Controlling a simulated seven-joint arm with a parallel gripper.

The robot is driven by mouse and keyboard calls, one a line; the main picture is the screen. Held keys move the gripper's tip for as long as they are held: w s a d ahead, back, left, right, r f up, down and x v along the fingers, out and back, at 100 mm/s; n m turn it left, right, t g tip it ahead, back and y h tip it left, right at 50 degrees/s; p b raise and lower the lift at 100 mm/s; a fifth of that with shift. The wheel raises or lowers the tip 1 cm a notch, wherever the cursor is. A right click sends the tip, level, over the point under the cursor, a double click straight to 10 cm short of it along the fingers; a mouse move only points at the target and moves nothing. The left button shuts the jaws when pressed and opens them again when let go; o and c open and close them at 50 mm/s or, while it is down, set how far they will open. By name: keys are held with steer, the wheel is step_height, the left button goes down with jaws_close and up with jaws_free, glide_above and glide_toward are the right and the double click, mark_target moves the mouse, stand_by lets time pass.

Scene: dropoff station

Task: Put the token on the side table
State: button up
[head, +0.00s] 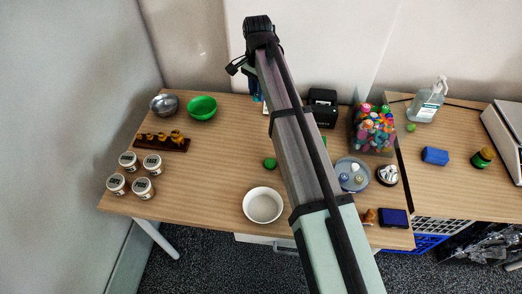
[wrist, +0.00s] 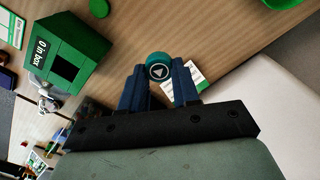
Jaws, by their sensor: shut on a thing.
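The token (wrist: 159,66) is a round teal piece with a dark face and a pale triangle. In the wrist view it sits between the tips of my gripper (wrist: 158,78), whose two blue fingers are shut on it. In the head view my arm reaches over the main table, and only a bit of the blue gripper (head: 256,90) shows near the back edge; the token is hidden there. The side table (head: 442,202) is likely the separate wooden top on the right, beyond a narrow dark gap and well away from my gripper.
The side table bears a blue block (head: 435,155), a green-and-yellow jar (head: 482,157), a spray bottle (head: 427,102) and a scale-like device (head: 505,135). Its front middle is bare. A green box (wrist: 70,48) is beside my gripper.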

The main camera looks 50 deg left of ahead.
mark_target(258, 137)
step_height(258, 137, down, 19)
steer(key=shift+r, duration=0.2)
stand_by(0.6)
steer(key=shift+f, duration=0.2)
steer(key=o, duration=1)
step_height(258, 137, up, 12)
steer(key=shift+r, duration=0.2)
